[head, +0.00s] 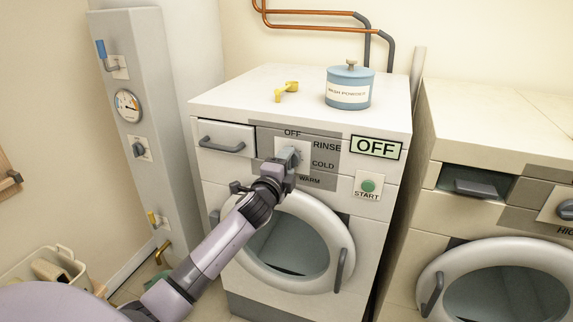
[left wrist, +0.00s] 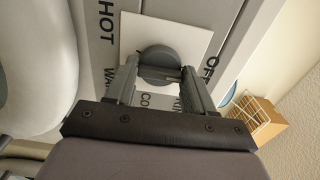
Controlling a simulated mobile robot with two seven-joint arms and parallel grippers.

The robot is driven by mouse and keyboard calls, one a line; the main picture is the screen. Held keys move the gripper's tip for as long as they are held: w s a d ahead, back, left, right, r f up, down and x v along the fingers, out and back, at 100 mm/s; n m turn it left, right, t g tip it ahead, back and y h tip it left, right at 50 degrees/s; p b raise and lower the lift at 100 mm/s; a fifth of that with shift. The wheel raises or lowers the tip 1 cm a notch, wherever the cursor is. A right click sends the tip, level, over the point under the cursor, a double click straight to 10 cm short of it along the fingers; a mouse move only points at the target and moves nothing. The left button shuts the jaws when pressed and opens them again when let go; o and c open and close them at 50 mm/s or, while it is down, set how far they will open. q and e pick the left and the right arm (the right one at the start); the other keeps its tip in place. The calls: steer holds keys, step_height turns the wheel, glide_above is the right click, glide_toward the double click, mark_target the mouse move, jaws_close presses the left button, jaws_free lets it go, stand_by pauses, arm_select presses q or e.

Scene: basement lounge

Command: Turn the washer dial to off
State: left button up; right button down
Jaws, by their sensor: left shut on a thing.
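The washer (head: 235,180) stands in the middle of the head view. Its round grey dial (left wrist: 158,56) sits on a white square plate (left wrist: 195,38) with OFF, RINSE, COLD, WARM and HOT lettered around it. The washer's display (head: 376,147) reads OFF. My left gripper (head: 289,160) is at the dial, and in the left wrist view its two fingers (left wrist: 160,75) are shut on the dial from either side. The gripper covers part of the dial, and I cannot tell which label it points to. My right gripper is in neither view.
A blue wash powder tin (head: 349,88) and a yellow piece (head: 287,91) stand on the washer top. The START button (head: 368,186) is right of the dial; the round door (head: 342,240) is below. A second machine (head: 480,130) stands at the right.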

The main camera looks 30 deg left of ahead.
arm_select(q)
steer(key=o, duration=1)
steer(key=shift+o, duration=0.2)
steer(key=shift+s, duration=0.15)
steer(key=v, duration=0.7)
steer(key=s+d+f+n+g+h, duration=0.3)
steer(key=s+d+f+n, duration=0.3)
steer(key=s+f, duration=0.7)
steer(key=s+d+f+n+g+h, duration=0.3)
steer(key=s+d+f+n, duration=0.4)
steer(key=s+d+f, duration=0.4)
steer(key=s+f+g, duration=0.1)
steer(key=s+f, duration=0.1)
steer(key=shift+s+d, duration=0.15)
steer(key=shift+s, duration=0.15)
